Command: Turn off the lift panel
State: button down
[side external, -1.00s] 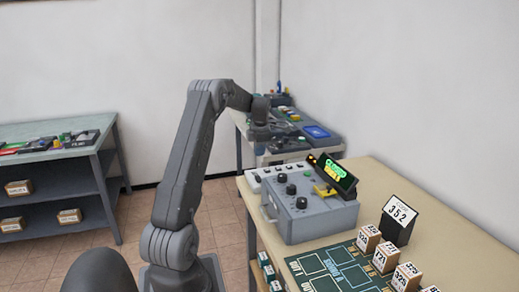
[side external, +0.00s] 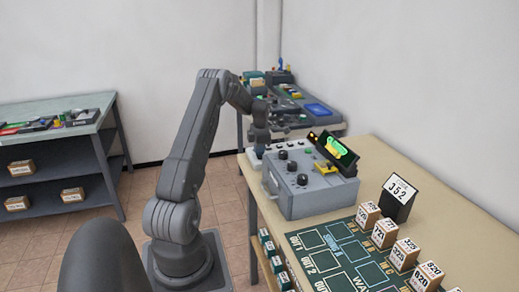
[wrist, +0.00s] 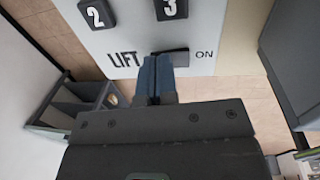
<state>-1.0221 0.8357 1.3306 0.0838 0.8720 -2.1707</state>
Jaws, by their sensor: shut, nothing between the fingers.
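The lift panel (wrist: 215,30) is a pale plate with dark raised buttons marked 2 and 3 in the wrist view. Below them, a dark rocker switch (wrist: 178,56) sits between the words LIFT and ON. My gripper (wrist: 157,64) is shut and empty, its blue fingertips over the left part of the switch and hiding some of it. I cannot tell whether they touch. In the side view my gripper (side external: 260,146) hangs low over the white panel (side external: 252,161) at the table's far left edge, behind the grey control box.
The grey control box (side external: 310,200) with black knobs and a tilted display (side external: 335,152) stands close to the panel. A 352 sign (side external: 399,196) and several numbered boxes stand farther right on the table. Another bench with devices lies behind.

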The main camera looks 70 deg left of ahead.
aim_at(261, 157)
jog(key=shift+f, duration=0.35)
jog(key=shift+d, duration=0.85)
jog(key=shift+r, duration=0.1)
notch_tip(261, 157, up, 14)
jog(key=d, duration=0.1)
jog(key=shift+d, duration=0.25)
jog(key=shift+w+a+r, duration=0.15)
jog(key=shift+a+r, duration=0.05)
jog(key=shift+a, duration=0.55)
